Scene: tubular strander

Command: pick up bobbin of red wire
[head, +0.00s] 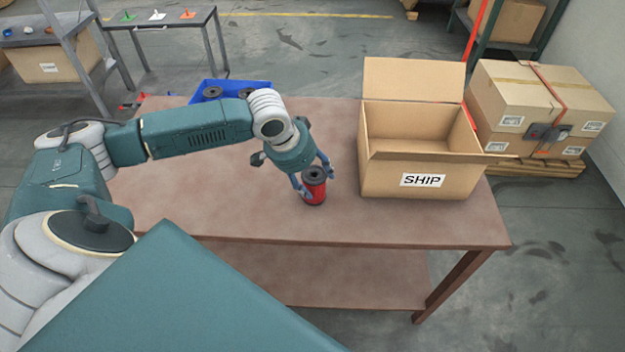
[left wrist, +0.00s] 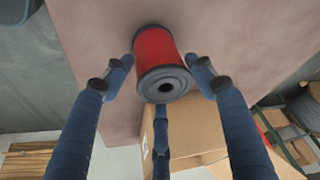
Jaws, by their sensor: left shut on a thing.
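The bobbin of red wire (head: 314,188) has black ends and stands upright on the brown table (head: 250,218), left of the SHIP box. My left gripper (head: 313,180) is around the bobbin, shut on it. In the left wrist view the bobbin (left wrist: 156,58) sits between the blue fingers of my left gripper (left wrist: 165,75), with a third finger below it. I cannot tell whether the bobbin is just clear of the tabletop. My right gripper is not in view.
An open cardboard box marked SHIP (head: 422,150) stands on the right of the table. A blue bin (head: 230,88) with dark-ended bobbins is at the back left, partly behind my arm. Strapped boxes (head: 540,105) stand on a pallet at right. The table's front middle is clear.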

